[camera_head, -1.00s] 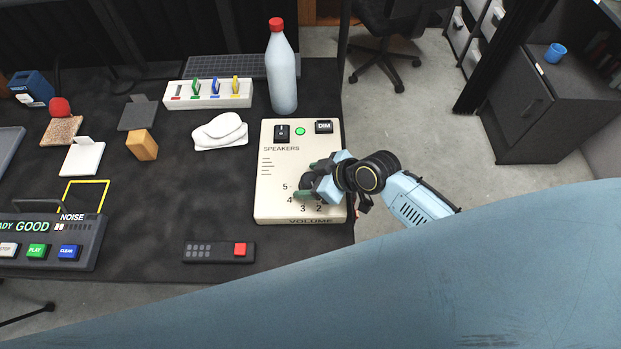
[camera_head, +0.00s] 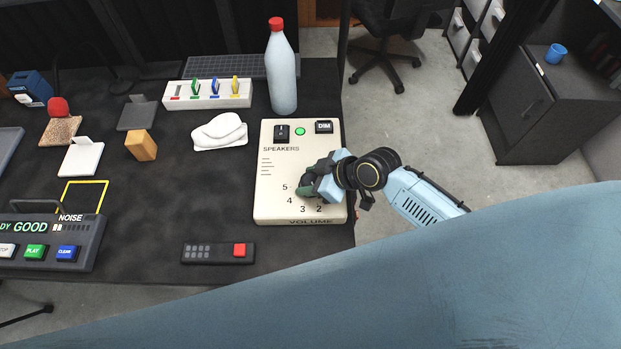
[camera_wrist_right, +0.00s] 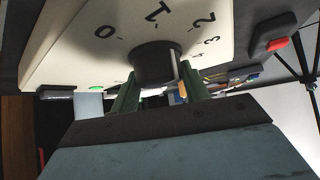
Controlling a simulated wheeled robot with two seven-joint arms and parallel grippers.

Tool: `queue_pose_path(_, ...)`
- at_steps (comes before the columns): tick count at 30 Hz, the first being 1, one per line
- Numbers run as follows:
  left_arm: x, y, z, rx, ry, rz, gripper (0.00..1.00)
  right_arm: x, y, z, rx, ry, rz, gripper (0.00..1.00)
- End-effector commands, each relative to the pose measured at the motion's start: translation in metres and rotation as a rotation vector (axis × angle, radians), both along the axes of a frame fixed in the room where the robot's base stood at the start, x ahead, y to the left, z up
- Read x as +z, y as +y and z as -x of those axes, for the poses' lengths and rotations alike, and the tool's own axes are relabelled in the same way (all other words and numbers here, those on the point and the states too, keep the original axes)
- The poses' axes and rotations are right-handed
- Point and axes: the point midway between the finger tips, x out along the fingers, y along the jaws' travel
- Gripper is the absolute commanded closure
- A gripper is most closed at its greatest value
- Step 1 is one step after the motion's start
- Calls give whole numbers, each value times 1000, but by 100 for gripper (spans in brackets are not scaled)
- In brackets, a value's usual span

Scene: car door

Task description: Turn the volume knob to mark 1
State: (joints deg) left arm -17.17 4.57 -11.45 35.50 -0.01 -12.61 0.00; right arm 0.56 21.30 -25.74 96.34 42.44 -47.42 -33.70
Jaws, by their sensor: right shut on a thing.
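The cream speaker box (camera_head: 275,205) stands at the table's right edge, with VOLUME and the numbers 2 to 5 readable in the head view. My right gripper (camera_head: 308,182) is at its volume dial, and its green fingers largely hide the knob there. In the right wrist view the black volume knob (camera_wrist_right: 157,62) sits between the green fingers of my right gripper (camera_wrist_right: 158,92), which is shut on it. Marks 0, 1, 2 and 3 show around it. A pale line runs down the knob's right side; which mark it meets is unclear. My left gripper is not in view.
A bottle with a red cap (camera_head: 282,75) stands behind the box. A dark remote (camera_head: 215,252) lies to its front left. A white folded cloth (camera_head: 220,132) and a white switch strip (camera_head: 207,94) lie left of the box.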

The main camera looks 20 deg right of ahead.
Motion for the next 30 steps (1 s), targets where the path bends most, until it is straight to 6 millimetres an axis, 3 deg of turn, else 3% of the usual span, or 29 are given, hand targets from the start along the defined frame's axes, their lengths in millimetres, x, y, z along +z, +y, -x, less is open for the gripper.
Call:
queue_pose_path(18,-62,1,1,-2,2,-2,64,-4,-1,-1,426,-1,1,77)
queue_pose_path(30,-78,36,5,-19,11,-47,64,-1,0,0,561,2,-1,77)
